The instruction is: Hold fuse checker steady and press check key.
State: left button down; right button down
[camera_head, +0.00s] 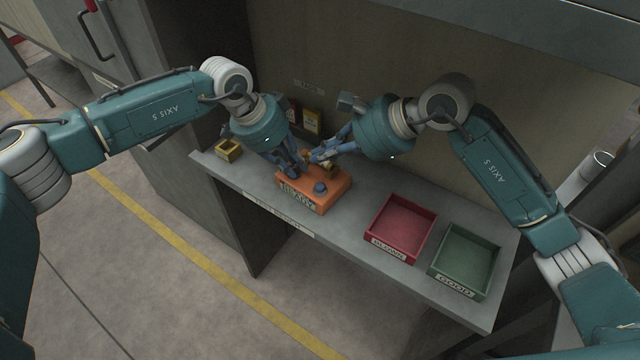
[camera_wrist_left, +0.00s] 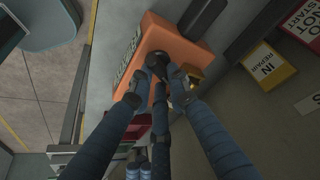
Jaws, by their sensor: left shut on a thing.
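The fuse checker (camera_head: 328,199) is an orange box with a plate on its front side, standing on the grey bench. A dark round knob (camera_head: 320,187) sits on its top. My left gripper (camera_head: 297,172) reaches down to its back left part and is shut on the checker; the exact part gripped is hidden. In the left wrist view the checker (camera_wrist_left: 174,45) lies just beyond the fingertips (camera_wrist_left: 160,84), with the dark knob (camera_wrist_left: 154,63) near them. My right gripper (camera_head: 317,158) hovers at the checker's back edge, close to my left one; its jaw opening is unclear.
A red tray (camera_head: 373,244) and a green tray (camera_head: 436,268) stand to the right on the bench. A small yellow box (camera_head: 229,150) is at the far left. Signs (camera_head: 311,121) stand at the back wall. Bench is clear between checker and red tray.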

aim_at(323, 187)
jog(key=shift+f, duration=3.3)
jog(key=shift+f, duration=0.1)
jog(key=shift+f, duration=0.3)
pick_arm(q)
jog(key=shift+r, duration=0.1)
pick_arm(e)
jog(key=shift+f, duration=0.5)
jog(key=shift+r, duration=0.9)
jog(key=shift+r, duration=2.55)
